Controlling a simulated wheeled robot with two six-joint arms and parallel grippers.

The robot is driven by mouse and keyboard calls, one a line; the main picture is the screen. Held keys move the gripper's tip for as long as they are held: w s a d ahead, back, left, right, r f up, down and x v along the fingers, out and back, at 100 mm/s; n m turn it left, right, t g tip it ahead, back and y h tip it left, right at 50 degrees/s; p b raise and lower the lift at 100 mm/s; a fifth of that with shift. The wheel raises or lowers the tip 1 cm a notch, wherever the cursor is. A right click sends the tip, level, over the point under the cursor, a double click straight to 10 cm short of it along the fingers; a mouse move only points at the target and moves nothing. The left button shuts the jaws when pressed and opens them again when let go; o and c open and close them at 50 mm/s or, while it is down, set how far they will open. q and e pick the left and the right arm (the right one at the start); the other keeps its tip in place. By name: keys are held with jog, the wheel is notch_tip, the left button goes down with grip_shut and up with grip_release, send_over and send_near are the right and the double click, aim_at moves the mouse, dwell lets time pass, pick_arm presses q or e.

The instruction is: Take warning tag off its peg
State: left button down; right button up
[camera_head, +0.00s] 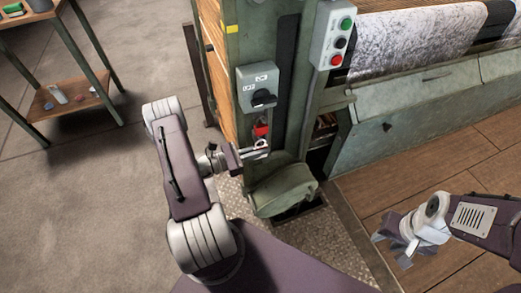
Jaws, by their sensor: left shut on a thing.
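The small red and white warning tag (262,131) is on the green machine post, just below the grey box with the black rotary switch (262,97). My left gripper (263,148) is shut on the tag at its lower part, close against the post. The peg is too small or hidden to make out, so I cannot tell whether the tag still hangs on it. My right gripper (393,249) is at the lower right, empty and apart from the machine, with its fingers spread.
A control box with green, black and red buttons (340,42) sits above right of the tag. A rounded green housing (283,190) is just below my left gripper. A shelved bench (68,94) stands at the far left, with bare floor before it.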

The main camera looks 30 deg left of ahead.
dwell(0.5)
pick_arm(q)
jog(key=shift+r+p, duration=0.65)
jog(key=shift+p, duration=0.05)
jog(key=s+d+p, duration=0.3)
jog(key=s+d, duration=0.3)
jog(key=d, duration=0.1)
jog(key=shift+s+d, duration=0.25)
jog(key=shift+d, duration=0.05)
dwell(0.8)
